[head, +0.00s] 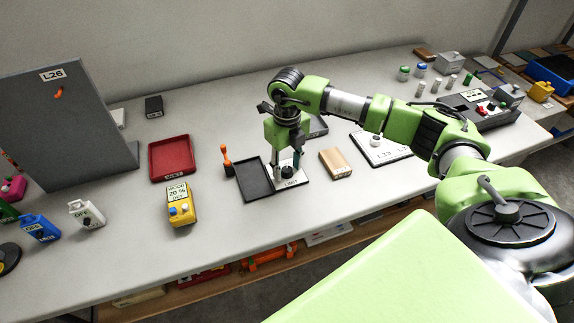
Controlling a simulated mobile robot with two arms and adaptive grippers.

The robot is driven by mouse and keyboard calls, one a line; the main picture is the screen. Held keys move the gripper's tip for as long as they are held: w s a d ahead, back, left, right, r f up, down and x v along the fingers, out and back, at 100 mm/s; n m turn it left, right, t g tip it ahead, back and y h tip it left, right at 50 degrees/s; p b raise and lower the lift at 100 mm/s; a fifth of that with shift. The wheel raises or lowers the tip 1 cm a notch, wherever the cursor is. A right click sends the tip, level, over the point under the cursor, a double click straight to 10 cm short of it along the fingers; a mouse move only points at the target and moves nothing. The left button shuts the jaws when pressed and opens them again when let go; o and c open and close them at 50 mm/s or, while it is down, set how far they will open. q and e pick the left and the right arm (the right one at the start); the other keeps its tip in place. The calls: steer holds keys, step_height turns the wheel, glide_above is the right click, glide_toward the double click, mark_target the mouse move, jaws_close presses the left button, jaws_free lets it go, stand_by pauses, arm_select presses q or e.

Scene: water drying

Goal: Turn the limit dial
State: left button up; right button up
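The limit dial (287,172) is a small dark knob on a white plate marked LIMIT (291,184), near the middle of the table. My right gripper (287,166) points down over it. Its two fingers are apart, one on each side of the knob, and a little space seems to show between them and the knob. I cannot tell whether either finger touches it. The gripper body hides the area behind the dial. My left gripper is not in view.
A yellow meter (181,204), red tray (170,158) and grey panel (60,120) stand further left. The table front is mostly clear.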

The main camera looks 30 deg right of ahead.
mark_target(287, 169)
step_height(287, 169, up, 12)
stand_by(0.4)
stand_by(0.5)
